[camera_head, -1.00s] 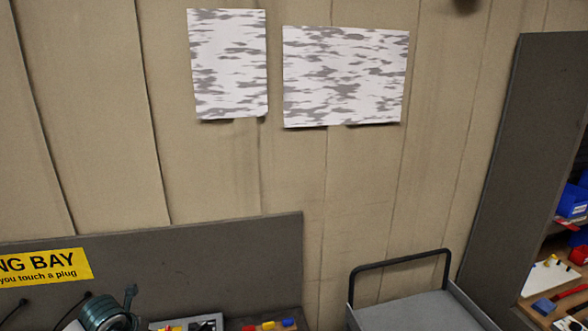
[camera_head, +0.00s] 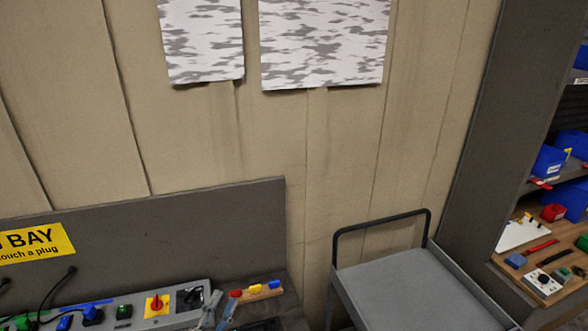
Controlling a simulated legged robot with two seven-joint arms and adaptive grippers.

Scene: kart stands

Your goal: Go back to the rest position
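My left gripper (camera_head: 217,309) shows at the bottom edge of the head view, left of centre. Its two grey fingers point up and stand apart, with nothing seen between them. It appears in front of the gap between the switch panel (camera_head: 180,316) and a wooden block with coloured tops (camera_head: 262,292). The rest of the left arm is mostly cut off by the frame. My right gripper is not in view.
A grey cart (camera_head: 392,286) with a black handle stands at lower centre right. A shelf unit (camera_head: 468,165) with blue bins (camera_head: 548,162) and small parts is on the right. A dark backboard (camera_head: 165,228) with a yellow sign (camera_head: 38,243) stands behind the panel.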

